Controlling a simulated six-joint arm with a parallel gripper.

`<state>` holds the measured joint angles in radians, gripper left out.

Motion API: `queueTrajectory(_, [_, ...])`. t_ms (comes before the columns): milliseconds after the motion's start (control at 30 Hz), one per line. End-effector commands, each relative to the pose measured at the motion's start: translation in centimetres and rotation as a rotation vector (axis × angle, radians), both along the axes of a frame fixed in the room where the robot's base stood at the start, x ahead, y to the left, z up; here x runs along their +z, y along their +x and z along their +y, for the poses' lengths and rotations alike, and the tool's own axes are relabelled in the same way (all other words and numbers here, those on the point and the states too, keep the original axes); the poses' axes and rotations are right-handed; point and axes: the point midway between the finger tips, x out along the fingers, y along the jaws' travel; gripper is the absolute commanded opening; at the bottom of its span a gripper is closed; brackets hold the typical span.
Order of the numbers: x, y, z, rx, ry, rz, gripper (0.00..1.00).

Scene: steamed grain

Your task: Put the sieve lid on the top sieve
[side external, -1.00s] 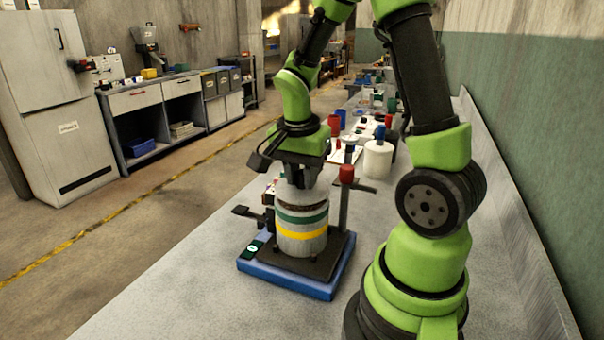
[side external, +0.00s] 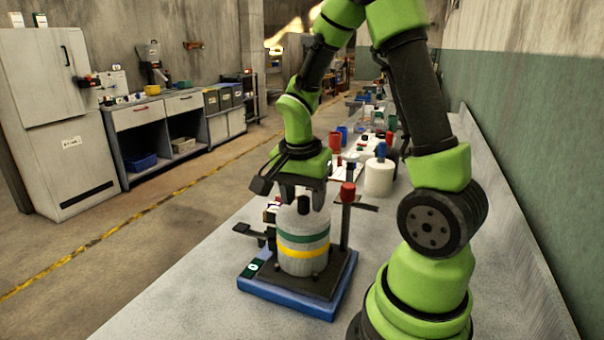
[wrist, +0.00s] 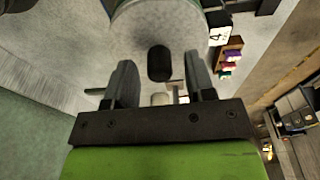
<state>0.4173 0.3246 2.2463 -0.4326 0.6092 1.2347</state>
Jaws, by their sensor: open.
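The sieve lid (side external: 290,218) is a pale round cover with a black knob (side external: 303,204). It sits level on top of the sieve stack (side external: 302,262), with no visible gap. The stack is a light grey cylinder with a green band and a yellow band. My gripper (side external: 303,196) is open above the lid, with a finger on each side of the knob's upper part. In the wrist view, the knob (wrist: 160,63) stands clear between the parted fingers, and the lid (wrist: 165,20) fills the top middle.
The stack stands on a black plate over a blue shaker base (side external: 290,295). A post with a red knob (side external: 347,192) rises close on the right, and a black clamp arm (side external: 250,231) is on the left. A white jar (side external: 379,178) and other items stand behind. The front bench is clear.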

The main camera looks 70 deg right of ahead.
Motion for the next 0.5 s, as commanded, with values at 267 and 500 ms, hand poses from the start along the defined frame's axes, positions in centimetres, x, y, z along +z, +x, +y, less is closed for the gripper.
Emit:
queueTrajectory(267, [5.1, 0.2, 0.6, 0.001, -0.004, -0.010, 0.50])
queueTrajectory(500, [9.8, 0.1, 1.4, 0.001, -0.002, -0.009, 0.50])
